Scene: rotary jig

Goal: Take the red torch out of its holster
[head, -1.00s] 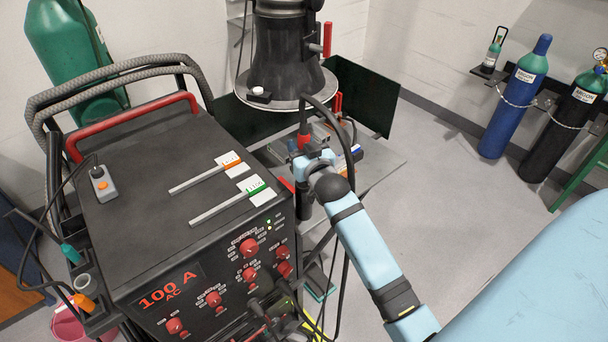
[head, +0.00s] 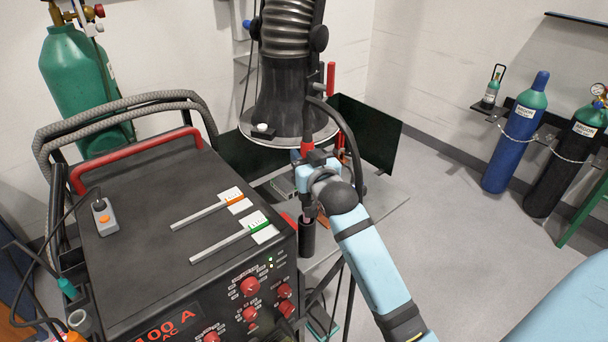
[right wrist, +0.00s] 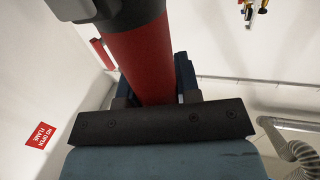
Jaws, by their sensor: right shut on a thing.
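The red torch (head: 308,149) is upright in the head view, beside the right side of the welding machine. My right gripper (head: 312,166) is shut around its red body. In the right wrist view the red torch body (right wrist: 141,62) stands between the jaws, with a dark section above. The black cup-shaped holster (head: 307,240) sits directly below, at the machine's side. A dark lower part of the torch shows just above the holster's rim; I cannot tell whether its tip is still inside. My left gripper is out of view.
The welding machine (head: 150,215) fills the left front. A black fume hood (head: 290,105) hangs just behind the torch, above a metal table with a dark screen (head: 368,133). A dark cable (head: 352,135) loops beside my gripper. Gas cylinders (head: 514,135) stand far right; floor between is clear.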

